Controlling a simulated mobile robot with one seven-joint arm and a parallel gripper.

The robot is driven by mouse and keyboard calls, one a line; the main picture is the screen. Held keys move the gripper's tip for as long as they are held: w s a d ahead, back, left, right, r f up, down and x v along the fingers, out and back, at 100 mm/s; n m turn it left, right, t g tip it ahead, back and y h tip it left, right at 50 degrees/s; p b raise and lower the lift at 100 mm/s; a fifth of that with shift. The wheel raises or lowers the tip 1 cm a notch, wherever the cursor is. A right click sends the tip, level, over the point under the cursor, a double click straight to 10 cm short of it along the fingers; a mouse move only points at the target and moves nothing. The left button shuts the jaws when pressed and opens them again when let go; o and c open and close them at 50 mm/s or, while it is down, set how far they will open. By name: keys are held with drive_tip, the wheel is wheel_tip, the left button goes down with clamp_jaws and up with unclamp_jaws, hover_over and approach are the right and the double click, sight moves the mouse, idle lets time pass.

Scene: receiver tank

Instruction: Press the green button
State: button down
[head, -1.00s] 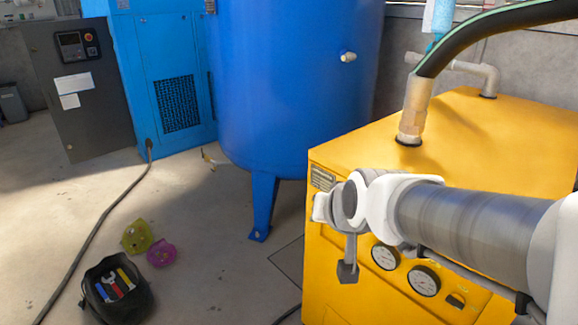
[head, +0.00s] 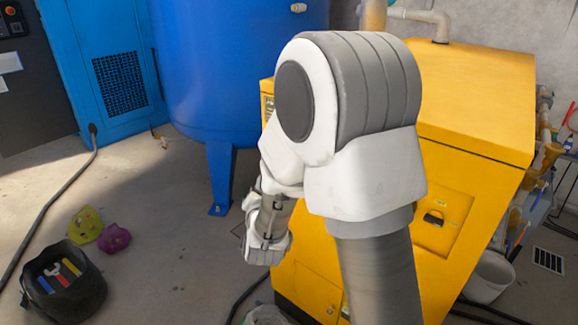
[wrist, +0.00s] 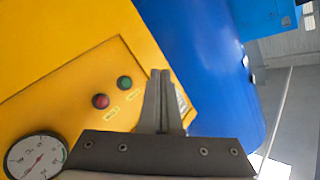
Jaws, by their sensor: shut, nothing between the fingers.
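In the wrist view the green button (wrist: 124,83) is on the yellow machine's panel (wrist: 60,112), with a red button (wrist: 100,101) to its lower left. My gripper (wrist: 160,73) is shut and empty. Its fingertips show just right of the green button, with a gap between them in the picture. I cannot tell how far the fingers are from the panel. In the head view my arm covers part of the yellow machine (head: 470,95), and both buttons and my fingertips are hidden.
A gauge (wrist: 36,155) sits left of my gripper in the wrist view. A blue tank (head: 240,75) stands behind the machine. A black tool bag (head: 62,300) and yellow and purple items lie on the floor at left. A white bucket (head: 488,278) stands right of the machine.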

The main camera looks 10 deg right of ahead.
drive_tip(key=shift+d+r, duration=0.1)
drive_tip(key=w+d, duration=0.5)
drive_tip(key=d, duration=0.2)
idle(0.4)
drive_tip(key=shift+w, duration=0.15)
idle(1.9)
drive_tip(key=shift+w+d, duration=0.2)
drive_tip(key=shift+d, duration=0.1)
drive_tip(key=shift+w+d+b, duration=0.25)
drive_tip(key=shift+d+b, duration=0.15)
drive_tip(key=shift+b, duration=0.05)
idle(0.8)
drive_tip(key=shift+a, duration=0.1)
drive_tip(key=shift+s+a+b, duration=0.35)
drive_tip(key=shift+s+a, duration=0.2)
drive_tip(key=shift+a, duration=0.05)
drive_tip(key=shift+a, duration=0.1)
